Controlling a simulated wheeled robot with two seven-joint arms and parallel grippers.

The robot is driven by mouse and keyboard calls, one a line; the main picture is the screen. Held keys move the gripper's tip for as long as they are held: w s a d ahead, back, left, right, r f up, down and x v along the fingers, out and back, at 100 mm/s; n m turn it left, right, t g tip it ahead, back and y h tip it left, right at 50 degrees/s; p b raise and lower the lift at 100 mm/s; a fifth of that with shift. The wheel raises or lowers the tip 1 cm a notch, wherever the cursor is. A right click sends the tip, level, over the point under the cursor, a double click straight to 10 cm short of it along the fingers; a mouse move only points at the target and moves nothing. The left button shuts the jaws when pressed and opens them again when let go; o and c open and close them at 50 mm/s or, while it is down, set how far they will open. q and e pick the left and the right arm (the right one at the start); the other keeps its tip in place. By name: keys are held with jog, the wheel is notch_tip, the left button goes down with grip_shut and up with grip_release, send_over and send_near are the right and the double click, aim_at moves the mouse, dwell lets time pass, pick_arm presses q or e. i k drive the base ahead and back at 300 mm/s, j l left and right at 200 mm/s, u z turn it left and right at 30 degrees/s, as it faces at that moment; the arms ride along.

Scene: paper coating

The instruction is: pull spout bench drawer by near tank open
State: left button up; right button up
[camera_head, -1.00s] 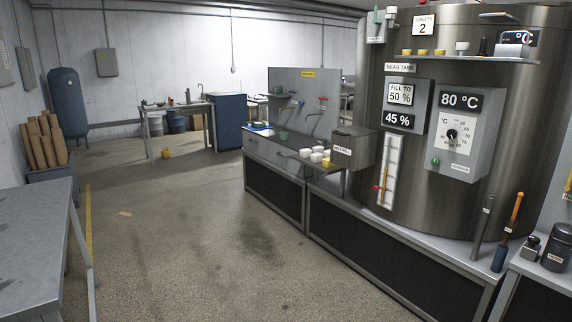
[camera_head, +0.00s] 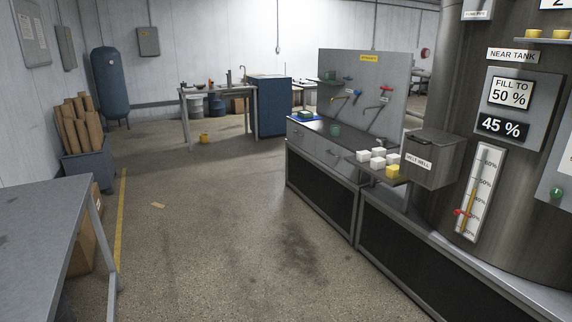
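The spout bench (camera_head: 345,150) stands right of centre against a grey back panel with spouts and coloured valve handles. Its front has drawers (camera_head: 306,145) just under the top, which look shut. The near tank (camera_head: 450,130) is the large dark metal cylinder at the right, with its label (camera_head: 512,55) and a 45 % readout. Neither of my grippers is in view.
A grey table (camera_head: 45,230) fills the lower left. Open floor (camera_head: 215,230) lies between. A blue cabinet (camera_head: 268,105) stands at the back.

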aim_at(348, 154)
jog(key=i, duration=2.05)
jog(key=i+z, duration=0.15)
jog(key=i, duration=0.35)
jog(key=i+j+z, duration=0.1)
jog(key=i, duration=0.4)
jog(key=i+j+z, duration=0.15)
jog(key=i, duration=0.35)
jog(key=i+j+z, duration=0.1)
jog(key=i+j, duration=0.2)
jog(key=i, duration=0.15)
jog(key=i+j+z, duration=0.45)
jog(key=i, duration=0.2)
